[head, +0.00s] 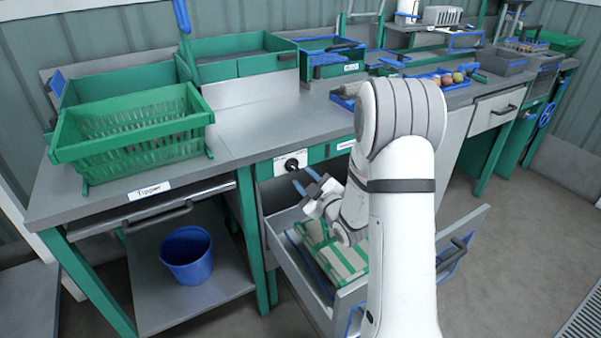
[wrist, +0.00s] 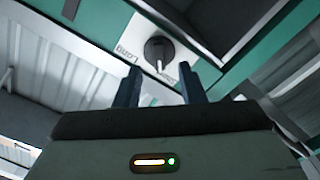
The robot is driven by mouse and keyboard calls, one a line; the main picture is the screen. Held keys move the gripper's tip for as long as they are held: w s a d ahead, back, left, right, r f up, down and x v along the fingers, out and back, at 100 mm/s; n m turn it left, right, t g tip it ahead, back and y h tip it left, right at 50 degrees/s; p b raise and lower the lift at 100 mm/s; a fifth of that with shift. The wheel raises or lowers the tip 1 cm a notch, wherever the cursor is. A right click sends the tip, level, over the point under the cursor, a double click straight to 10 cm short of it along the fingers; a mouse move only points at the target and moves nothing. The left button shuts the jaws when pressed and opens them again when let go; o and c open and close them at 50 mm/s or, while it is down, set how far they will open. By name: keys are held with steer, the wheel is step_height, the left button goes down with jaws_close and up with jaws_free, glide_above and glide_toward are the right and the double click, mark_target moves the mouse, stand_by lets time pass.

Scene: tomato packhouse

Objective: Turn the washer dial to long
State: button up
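The washer dial is a round black knob (head: 291,164) on a white panel set in the green front under the worktop. In the wrist view the knob (wrist: 158,47) shows a white pointer mark at its lower edge, directed down the picture and away from the word "Long" (wrist: 128,49) at its left. Another label below the knob is partly hidden and I cannot read it. My gripper (head: 305,183) is just below and right of the dial in the head view. Its two dark fingers (wrist: 161,80) are apart, with nothing between them, and the knob lies beyond their tips.
An open drawer (head: 300,270) holding green-and-white boxes (head: 335,258) lies below my gripper. A closed drawer with a grey handle (head: 160,214) is to the left, above a blue bucket (head: 187,256). A green crate (head: 130,135) stands on the worktop.

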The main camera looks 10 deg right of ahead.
mark_target(296, 169)
steer(key=shift+x, duration=2.2)
steer(key=shift+c, duration=0.3)
steer(key=shift+d, duration=0.15)
jaws_close()
